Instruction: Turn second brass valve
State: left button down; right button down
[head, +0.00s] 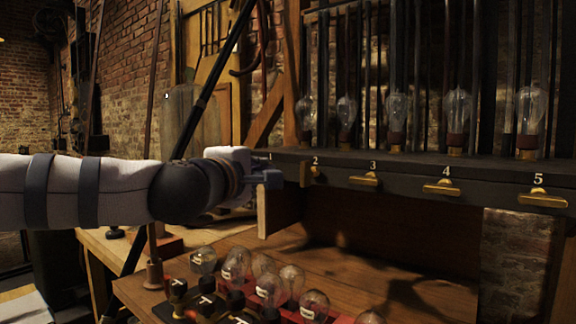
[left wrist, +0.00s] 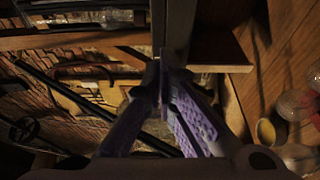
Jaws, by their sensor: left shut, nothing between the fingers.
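The second brass valve (head: 311,173) is on the front of the dark shelf, under the number 2. Its handle looks upright, while the third (head: 364,180), fourth (head: 441,188) and fifth (head: 542,199) valves have handles lying level. My left gripper (head: 272,178) is just left of the second valve, near the number 1, and apart from the second valve as far as I can tell. The first valve is hidden. In the left wrist view my left gripper (left wrist: 163,88) is shut and empty, its tips close to a dark beam. My right gripper is not in view.
A wooden upright panel (head: 279,209) stands just under my left gripper.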

aim_at(306, 163)
pick_arm(q)
jog(key=w+d, duration=0.2)
jog(key=d, duration=0.1)
jog(key=w+d, duration=0.1)
jog(key=d, duration=0.1)
jog(key=shift+p, duration=0.35)
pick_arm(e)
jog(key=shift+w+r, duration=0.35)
